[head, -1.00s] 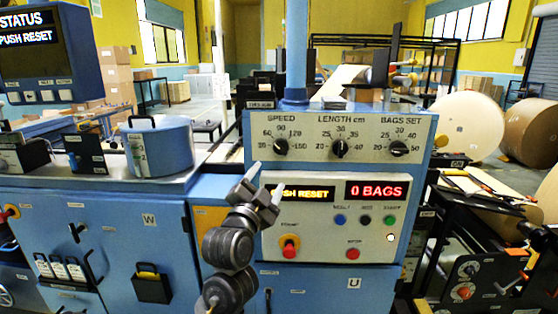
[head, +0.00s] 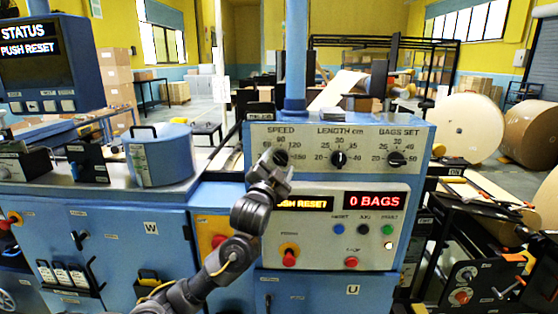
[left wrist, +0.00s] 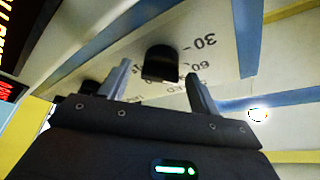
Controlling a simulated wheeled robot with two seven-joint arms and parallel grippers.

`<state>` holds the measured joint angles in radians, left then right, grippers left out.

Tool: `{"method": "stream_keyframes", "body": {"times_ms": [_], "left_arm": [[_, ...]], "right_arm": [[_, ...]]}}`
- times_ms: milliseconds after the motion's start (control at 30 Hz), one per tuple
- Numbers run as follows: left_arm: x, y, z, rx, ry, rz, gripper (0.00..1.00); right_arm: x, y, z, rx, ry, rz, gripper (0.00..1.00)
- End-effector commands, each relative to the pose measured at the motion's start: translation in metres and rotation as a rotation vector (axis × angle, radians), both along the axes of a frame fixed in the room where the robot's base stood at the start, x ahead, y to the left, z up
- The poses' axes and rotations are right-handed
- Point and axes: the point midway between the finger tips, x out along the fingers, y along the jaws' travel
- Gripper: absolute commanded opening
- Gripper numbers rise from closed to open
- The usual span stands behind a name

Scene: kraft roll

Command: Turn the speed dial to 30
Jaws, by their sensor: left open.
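The speed dial (head: 281,157) is a black knob at the left of the white upper panel, partly hidden by my left gripper (head: 270,162) in the head view. In the left wrist view the dial (left wrist: 160,64) shows beside the printed 30 and 60, upside down. My open left gripper (left wrist: 160,86) has one finger on either side, with the dial between or just beyond the fingertips. I cannot tell whether they touch it. The dial's pointer cannot be read. My right gripper is not in view.
The length dial (head: 338,159) and bags-set dial (head: 396,159) sit to the right on the same panel. Below are a PUSH RESET display (head: 304,203), a red 0 BAGS display (head: 374,201), a red stop knob (head: 289,257) and several small buttons.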

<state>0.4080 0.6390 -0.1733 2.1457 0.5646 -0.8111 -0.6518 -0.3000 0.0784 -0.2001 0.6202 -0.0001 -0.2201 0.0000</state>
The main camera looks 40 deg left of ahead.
Motion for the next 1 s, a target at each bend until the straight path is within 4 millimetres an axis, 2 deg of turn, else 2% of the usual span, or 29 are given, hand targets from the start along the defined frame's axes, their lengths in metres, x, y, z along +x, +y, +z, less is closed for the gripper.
{"method": "stream_keyframes", "body": {"times_ms": [300,633,1000], "left_arm": [[0.002,0.0008,0.0003,0.0,0.0,0.0,0.61],[0.0018,0.0006,0.0002,0.0,0.0,0.0,0.18],[0.0024,0.0,-0.0014,-0.061,-0.044,-0.001,0.18]], "right_arm": [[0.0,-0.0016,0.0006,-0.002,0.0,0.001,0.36],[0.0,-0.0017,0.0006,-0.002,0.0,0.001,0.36],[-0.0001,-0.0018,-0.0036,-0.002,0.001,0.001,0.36]]}}
